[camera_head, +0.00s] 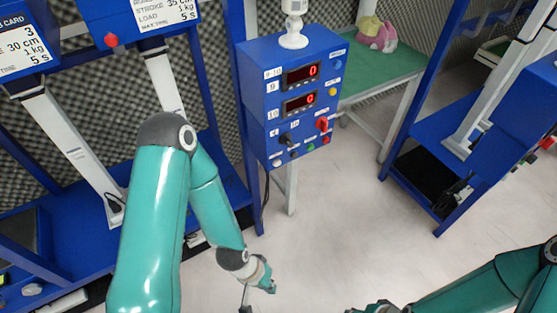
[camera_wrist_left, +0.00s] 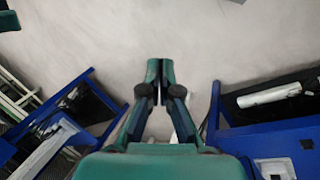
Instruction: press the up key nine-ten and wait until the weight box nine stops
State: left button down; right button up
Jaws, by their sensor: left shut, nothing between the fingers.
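A blue control box (camera_head: 291,95) labelled 9-10 stands upright, its front in view. Its upper red display (camera_head: 302,75) beside the 9 label and its lower display (camera_head: 299,103) beside the 10 label both read 0. Small buttons and knobs sit on its lower part; I cannot tell which is the up key. I cannot make out weight box nine. My left gripper (camera_head: 246,297) is low, below and apart from the control box; its shut, empty fingers show in the left wrist view (camera_wrist_left: 161,70). My right gripper (camera_head: 376,307) is partly cut off at the bottom edge.
Blue test frames with cards (camera_head: 25,50) stand at left, and another blue frame (camera_head: 470,145) at right. A green-topped table (camera_head: 385,68) behind the box carries a pink and yellow item (camera_head: 376,36). Pale floor (camera_head: 340,220) is clear in the middle.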

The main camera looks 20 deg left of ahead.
aim_at(277, 163)
pick_arm(q)
jog(key=w+m+t+y+b, duration=0.2)
jog(key=w+m+t+b, duration=0.3)
jog(key=w+t+b, duration=0.95)
jog(key=w+r+m+t+y+b, duration=0.3)
jog(key=w+r+b, duration=0.5)
jog(key=r+b, duration=0.5)
jog(key=t+y+b, duration=0.1)
jog(key=b, duration=0.3)
jog(key=shift+d+r, duration=0.2)
jog(key=shift+r, duration=0.2)
jog(key=shift+w+a, duration=0.1)
jog(key=w+a, duration=0.5)
jog(key=a, duration=0.1)
jog(key=shift+a, duration=0.4)
